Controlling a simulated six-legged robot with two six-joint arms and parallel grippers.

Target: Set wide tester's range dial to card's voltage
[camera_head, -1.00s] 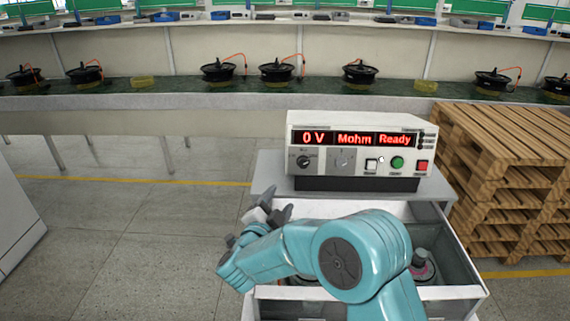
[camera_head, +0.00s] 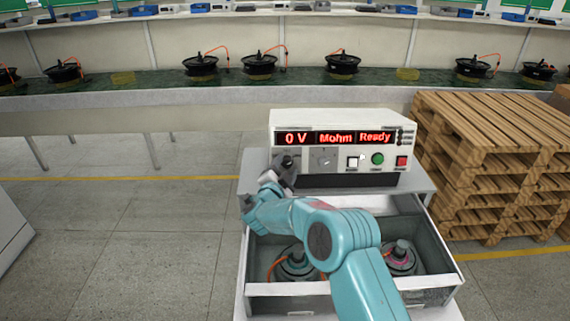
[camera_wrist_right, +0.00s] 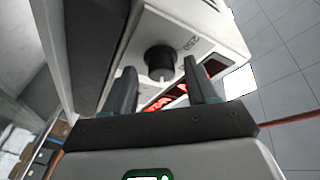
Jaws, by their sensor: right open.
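The wide tester (camera_head: 345,122) stands on a grey cabinet, its red display reading "0 V", "Mohm" and "Ready". Its black range dial (camera_wrist_right: 160,62) shows in the right wrist view, between and beyond the two fingers, with printed numbers beside it. In the head view my gripper hides most of the dial. My right gripper (camera_head: 284,164) is open at the left of the tester's front panel, and in the right wrist view its fingers (camera_wrist_right: 165,90) are apart with nothing between them. Contact with the dial cannot be told. No card is recognisable. My left gripper is not in view.
An open drawer (camera_head: 246,262) below the tester holds hub motors (camera_head: 400,258). A stack of wooden pallets (camera_head: 490,160) stands close on the right. Behind, a long conveyor (camera_head: 215,92) carries several black hub motors.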

